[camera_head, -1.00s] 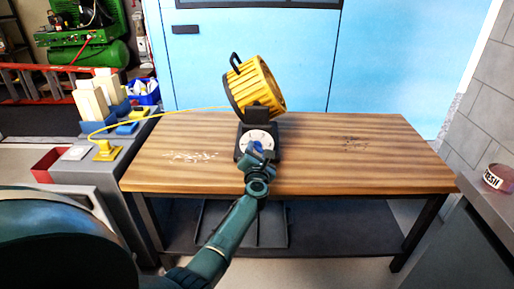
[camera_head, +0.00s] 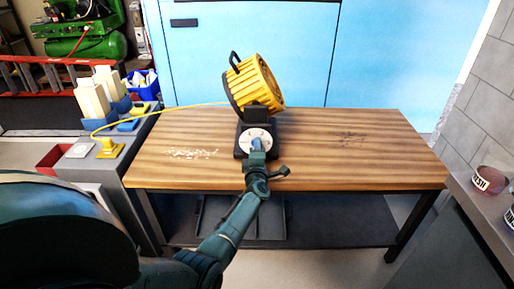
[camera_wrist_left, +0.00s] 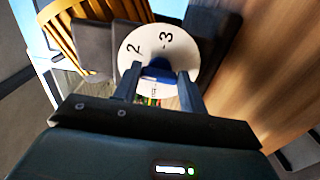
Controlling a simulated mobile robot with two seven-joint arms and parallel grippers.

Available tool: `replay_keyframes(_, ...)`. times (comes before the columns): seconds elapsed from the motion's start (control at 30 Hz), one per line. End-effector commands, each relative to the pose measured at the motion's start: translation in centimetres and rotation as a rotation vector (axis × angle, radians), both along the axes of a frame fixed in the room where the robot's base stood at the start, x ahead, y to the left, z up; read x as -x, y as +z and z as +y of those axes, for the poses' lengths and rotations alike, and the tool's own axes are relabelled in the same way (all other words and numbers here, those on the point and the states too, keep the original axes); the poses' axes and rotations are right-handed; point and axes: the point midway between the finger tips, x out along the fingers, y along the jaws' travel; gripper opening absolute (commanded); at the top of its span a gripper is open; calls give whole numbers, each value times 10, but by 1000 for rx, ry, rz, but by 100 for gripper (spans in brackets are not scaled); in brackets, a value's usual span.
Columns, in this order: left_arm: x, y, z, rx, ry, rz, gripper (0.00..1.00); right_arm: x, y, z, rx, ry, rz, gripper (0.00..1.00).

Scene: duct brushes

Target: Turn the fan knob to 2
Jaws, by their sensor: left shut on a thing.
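The yellow fan (camera_head: 255,84) stands on a dark base on the wooden table in the head view. A white round dial (camera_head: 252,137) is on the base's front, and the digits 2 and 3 show on the dial in the left wrist view (camera_wrist_left: 158,48). My left gripper (camera_head: 257,148) is at the dial, in front of the base. In the left wrist view its two fingers (camera_wrist_left: 156,82) are shut on the blue knob (camera_wrist_left: 157,70) at the dial's middle. The knob's pointer is hidden, so its setting is unclear. My right gripper is not in view.
The wooden table (camera_head: 340,165) is mostly clear, with white bits (camera_head: 192,153) on its left. A yellow cord runs left to a yellow plug (camera_head: 109,148) on a grey counter. A round tub (camera_head: 490,180) stands on the right counter.

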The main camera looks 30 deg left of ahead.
Motion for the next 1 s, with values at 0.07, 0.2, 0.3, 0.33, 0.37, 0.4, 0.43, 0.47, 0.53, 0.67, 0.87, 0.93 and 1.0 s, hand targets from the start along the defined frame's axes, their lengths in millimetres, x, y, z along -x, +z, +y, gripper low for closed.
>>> replay_keyframes(0.07, 0, 0, -1, -59, 0, 41, 19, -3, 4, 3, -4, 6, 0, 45)
replay_keyframes(0.2, 0, -1, 0, -163, 1, 103, 19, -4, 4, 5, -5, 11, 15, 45)
replay_keyframes(0.3, 0, -1, 0, -227, 0, 143, 19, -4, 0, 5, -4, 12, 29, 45)
replay_keyframes(0.33, 0, -1, 0, -247, 0, 155, 19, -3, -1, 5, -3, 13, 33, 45)
replay_keyframes(0.37, 0, -2, 0, -263, 0, 164, 19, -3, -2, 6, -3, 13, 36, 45)
replay_keyframes(0.4, 0, -2, 0, -284, 0, 178, 19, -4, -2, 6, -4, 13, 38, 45)
replay_keyframes(0.43, 0, -2, 0, -299, -1, 187, 19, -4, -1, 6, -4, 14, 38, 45)
replay_keyframes(0.47, 1, -2, 0, -314, 0, 194, 19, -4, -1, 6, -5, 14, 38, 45)
replay_keyframes(0.53, 1, -2, 0, -342, 0, 213, 19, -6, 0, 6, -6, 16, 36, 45)
replay_keyframes(0.67, 1, -3, 0, -381, 0, 237, 19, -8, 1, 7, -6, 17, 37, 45)
replay_keyframes(0.87, 1, -3, 1, -413, 1, 255, 19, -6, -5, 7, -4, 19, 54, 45)
replay_keyframes(0.93, 1, -3, 1, -418, 1, 258, 19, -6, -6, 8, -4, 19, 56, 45)
replay_keyframes(1.0, 1, -3, 1, -419, 1, 259, 19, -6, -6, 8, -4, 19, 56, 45)
